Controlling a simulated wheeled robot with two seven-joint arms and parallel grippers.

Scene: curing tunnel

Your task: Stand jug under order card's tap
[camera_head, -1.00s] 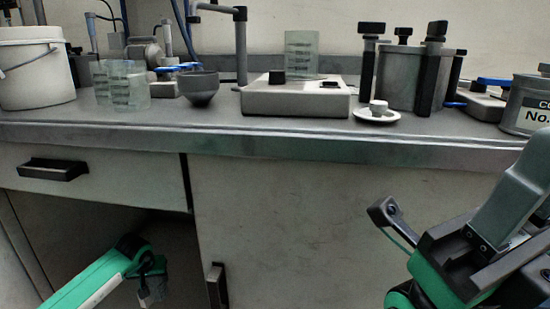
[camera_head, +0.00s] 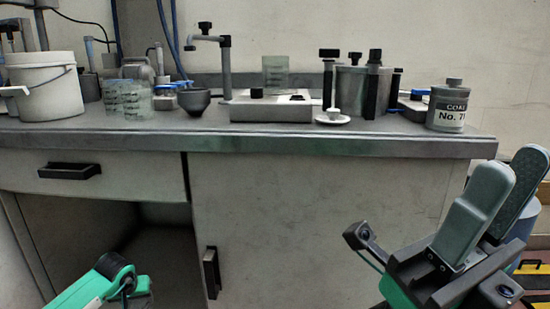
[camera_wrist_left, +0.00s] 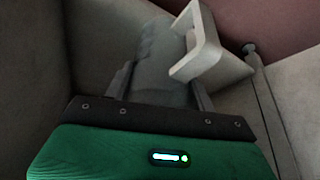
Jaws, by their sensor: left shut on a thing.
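My left gripper, in the left wrist view (camera_wrist_left: 160,88), is shut on a grey, see-through jug (camera_wrist_left: 155,50) with a pale handle (camera_wrist_left: 203,48). In the head view only my left forearm shows at the bottom left; the fingers and the jug are out of that picture. My right gripper (camera_head: 517,165) is at the right, its two fingers apart with nothing seen between them. A grey tap (camera_head: 208,39) with a black knob stands on an upright pipe at the back of the bench. I cannot make out an order card.
The bench (camera_head: 270,143) holds a white bucket (camera_head: 45,92), clear beakers (camera_head: 125,100), a dark bowl (camera_head: 193,100), a flat pale unit (camera_head: 270,110), a metal pot (camera_head: 350,90) and a labelled can (camera_head: 448,108). The open cupboard bay (camera_head: 150,250) is below left. The bench front strip is clear.

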